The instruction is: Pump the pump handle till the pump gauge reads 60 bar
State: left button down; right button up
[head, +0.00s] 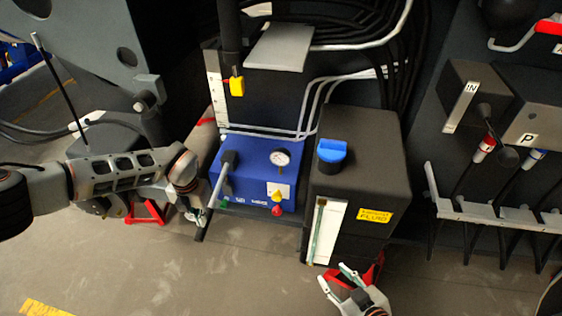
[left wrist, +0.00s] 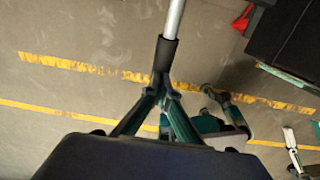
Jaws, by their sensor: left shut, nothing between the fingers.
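The blue pump unit (head: 244,182) stands on the floor left of centre in the head view. Its round white pump gauge (head: 280,157) faces up and forward; the reading is too small to tell. The pump handle (head: 217,190) is a grey rod slanting down and left from a black pivot. In the left wrist view its rod and dark end grip (left wrist: 165,60) come down from the top. My left gripper (head: 198,213) is shut with nothing held, its fingertips at the handle's lower end; contact is unclear. My right gripper (head: 333,275) is open and empty, low in front of the black tank.
A black fluid tank (head: 362,170) with a blue cap (head: 332,151) stands right of the pump unit. Yellow (head: 278,195) and red (head: 277,210) knobs are on the pump's front. A hose rack (head: 490,212) is at right. The foreground floor is mostly clear.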

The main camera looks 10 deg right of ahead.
pick_arm(q)
jog(key=shift+w+d+f+b, duration=0.1)
jog(key=shift+f+b, duration=0.6)
jog(key=shift+f, duration=0.6)
jog(key=shift+w+d+f+b, duration=0.1)
jog(key=shift+f+b, duration=0.6)
jog(key=shift+f, duration=0.6)
jog(key=r+p, duration=0.2)
jog(key=r, duration=0.1)
jog(key=r+p, duration=0.2)
jog(key=p, duration=0.1)
jog(key=r+p, duration=0.3)
jog(key=shift+s+a+r, duration=0.25)
jog(key=shift+s+r, duration=0.1)
notch_tip(320, 180, up, 3)
jog(key=shift+s+f+p, duration=0.1)
jog(key=shift+p, duration=0.3)
jog(key=shift+s+r, duration=0.1)
jog(key=shift+r, duration=0.45)
pick_arm(e)
jog(key=shift+s+d+r+h, duration=0.25)
jog(key=shift+d+r, duration=0.15)
jog(key=shift+r, duration=0.35)
jog(key=shift+s+d+r+h, duration=0.2)
jog(key=shift+d+r, duration=0.2)
jog(key=shift+r, duration=0.35)
